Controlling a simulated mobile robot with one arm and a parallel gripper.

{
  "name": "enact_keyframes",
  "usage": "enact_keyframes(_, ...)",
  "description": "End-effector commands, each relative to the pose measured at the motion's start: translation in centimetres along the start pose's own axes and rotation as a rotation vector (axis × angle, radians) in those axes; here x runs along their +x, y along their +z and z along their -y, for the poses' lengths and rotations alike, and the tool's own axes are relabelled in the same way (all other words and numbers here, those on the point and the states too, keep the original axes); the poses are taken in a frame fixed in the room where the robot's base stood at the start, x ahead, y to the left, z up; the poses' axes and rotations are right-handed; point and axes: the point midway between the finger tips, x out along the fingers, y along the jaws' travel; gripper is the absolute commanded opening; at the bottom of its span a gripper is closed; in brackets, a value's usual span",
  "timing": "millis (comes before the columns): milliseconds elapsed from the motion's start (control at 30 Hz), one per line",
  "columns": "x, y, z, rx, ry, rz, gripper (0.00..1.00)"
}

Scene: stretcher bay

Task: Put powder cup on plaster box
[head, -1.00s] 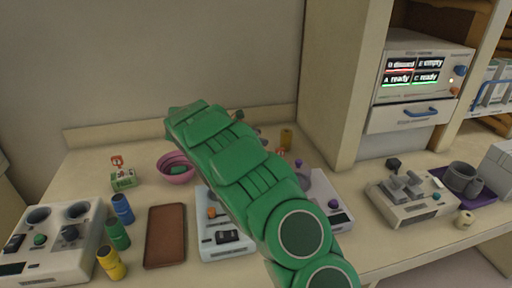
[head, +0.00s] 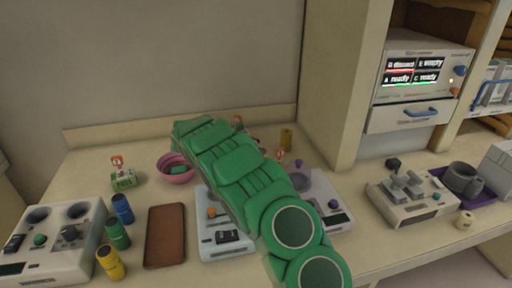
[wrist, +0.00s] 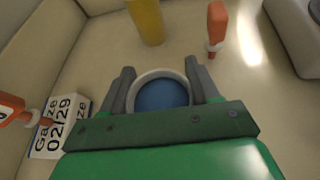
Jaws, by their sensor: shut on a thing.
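In the wrist view my gripper (wrist: 163,90) has its two grey fingers closed on either side of a round cup (wrist: 160,95) with a pale rim and blue inside, taken to be the powder cup. I cannot tell its height above the counter. In the head view my green arm hides the gripper and cup. A small green and white box (head: 123,180) with an orange-red item on top stands at the left of the counter; it may be the plaster box, but its label is too small to read.
A white box marked gauze (wrist: 62,125) is left of the gripper in the wrist view. A yellow cylinder (wrist: 146,20) and an orange item (wrist: 216,27) stand ahead. A pink bowl (head: 176,170), brown tray (head: 166,236), colored bottles (head: 118,234) and devices (head: 52,241) crowd the counter.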

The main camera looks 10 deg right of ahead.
Motion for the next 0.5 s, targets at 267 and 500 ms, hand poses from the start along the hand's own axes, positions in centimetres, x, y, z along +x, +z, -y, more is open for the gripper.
enact_keyframes(267,0.09,-0.26,0.01,0.000,0.000,0.000,0.64)
enact_keyframes(500,0.08,-0.24,0.01,0.000,0.000,0.000,0.86)
